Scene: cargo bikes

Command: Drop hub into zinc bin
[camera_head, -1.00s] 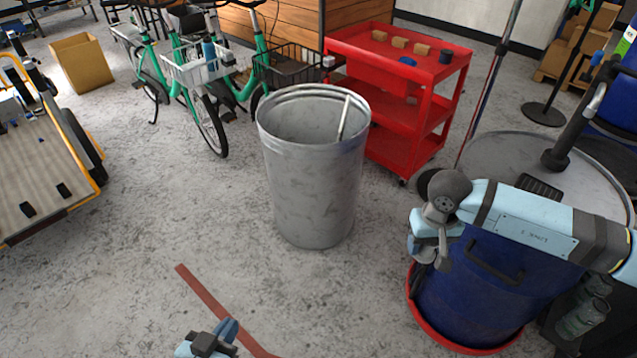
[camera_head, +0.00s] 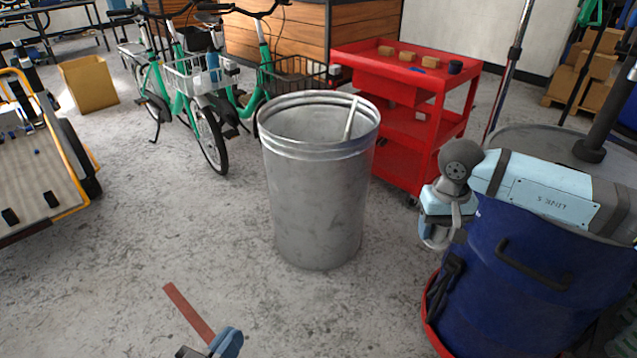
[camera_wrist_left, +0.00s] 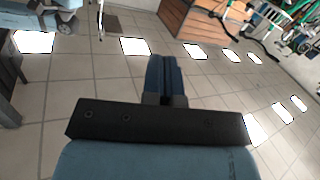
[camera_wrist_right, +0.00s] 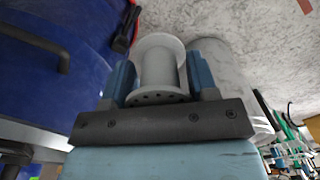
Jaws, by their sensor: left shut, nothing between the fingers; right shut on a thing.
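The zinc bin (camera_head: 318,205) is a tall, open-topped ribbed metal can standing upright on the floor in the middle of the head view. A pale stick-like thing (camera_head: 351,118) shows inside its mouth. The hub (camera_wrist_right: 160,68), a grey flanged spool, is between the blue fingers of my right gripper (camera_wrist_right: 162,80), which is shut on it. In the head view my right gripper (camera_head: 437,232) hangs right of the bin, apart from it and below its rim. My left gripper (camera_wrist_left: 164,75) is shut and empty; it also shows at the bottom edge of the head view (camera_head: 228,342).
A blue barrel (camera_head: 500,275) in a red base stands right of the bin, near my right arm. A red cart (camera_head: 410,110) stands behind the bin. Green bikes (camera_head: 205,120) and a cargo bike bed (camera_head: 35,180) are to the left.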

